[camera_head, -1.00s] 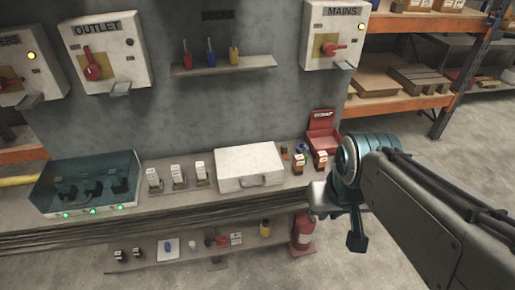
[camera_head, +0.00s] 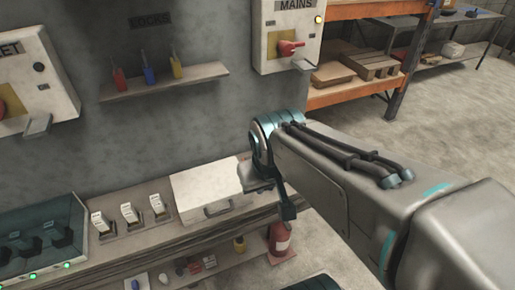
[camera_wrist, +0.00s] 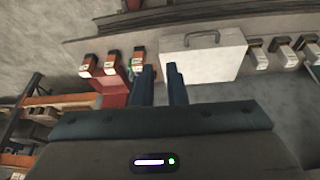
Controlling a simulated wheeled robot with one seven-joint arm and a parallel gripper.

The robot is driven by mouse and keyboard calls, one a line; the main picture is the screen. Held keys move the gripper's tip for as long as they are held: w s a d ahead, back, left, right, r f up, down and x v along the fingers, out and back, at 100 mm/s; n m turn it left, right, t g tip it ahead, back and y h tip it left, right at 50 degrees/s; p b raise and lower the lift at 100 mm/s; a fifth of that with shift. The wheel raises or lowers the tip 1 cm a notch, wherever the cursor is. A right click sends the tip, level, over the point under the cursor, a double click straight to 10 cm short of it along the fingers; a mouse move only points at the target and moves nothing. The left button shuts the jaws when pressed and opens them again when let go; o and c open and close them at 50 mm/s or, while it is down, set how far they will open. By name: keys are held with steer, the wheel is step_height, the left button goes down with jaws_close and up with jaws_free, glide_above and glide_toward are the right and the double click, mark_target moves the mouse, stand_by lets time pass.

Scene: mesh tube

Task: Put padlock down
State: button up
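Three padlock-like items stand on the wall shelf under the LOCKS sign in the head view: red (camera_head: 118,80), blue (camera_head: 149,75) and yellow (camera_head: 176,67). My gripper (camera_wrist: 160,68) shows two dark blue fingers in the wrist view, with a narrow gap between them and no padlock visible in it. In the head view the fingers are mostly hidden by my arm, which reaches over the bench's right end. In the wrist view the fingers point toward the bench, beside the white case (camera_wrist: 205,57) and the red holder (camera_wrist: 113,92).
The bench also holds white-labelled blocks (camera_head: 129,214) and a teal clear-lidded box (camera_head: 40,235). The MAINS box (camera_head: 287,35) hangs above. Floor at right is clear.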

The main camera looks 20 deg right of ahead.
steer(key=w+d+f+m+t+h+b, duration=0.1)
steer(key=w+d+f+t+h+b, duration=0.1)
steer(key=w+d+f+t+b, duration=0.4)
steer(key=w+d+f+m+t+h+b, duration=0.15)
steer(key=w+d+f+b, duration=0.25)
steer(key=d+b, duration=0.5)
step_height(320, 180, down, 9)
steer(key=n+t+y+b, duration=0.3)
steer(key=t+y+b, duration=0.15)
steer(key=b, duration=0.65)
steer(key=shift+g+y, duration=0.3)
steer(key=p+x, duration=0.1)
steer(key=x, duration=0.1)
steer(key=p+x, duration=0.1)
steer(key=x, duration=0.1)
steer(key=p+x, duration=0.1)
steer(key=x, duration=0.1)
steer(key=shift+w+a+r, duration=0.1)
steer(key=shift+a+r, duration=0.05)
steer(key=shift+a, duration=0.25)
steer(key=p, duration=0.2)
steer(key=shift+w+r+n+p, duration=0.1)
steer(key=shift+w+n+p, duration=0.15)
steer(key=shift+w+p, duration=0.4)
steer(key=shift+p, duration=0.6)
steer(key=p, duration=0.2)
steer(key=w+p, duration=0.1)
steer(key=p, duration=0.1)
steer(key=shift+a+f, duration=0.1)
steer(key=shift+f, duration=0.2)
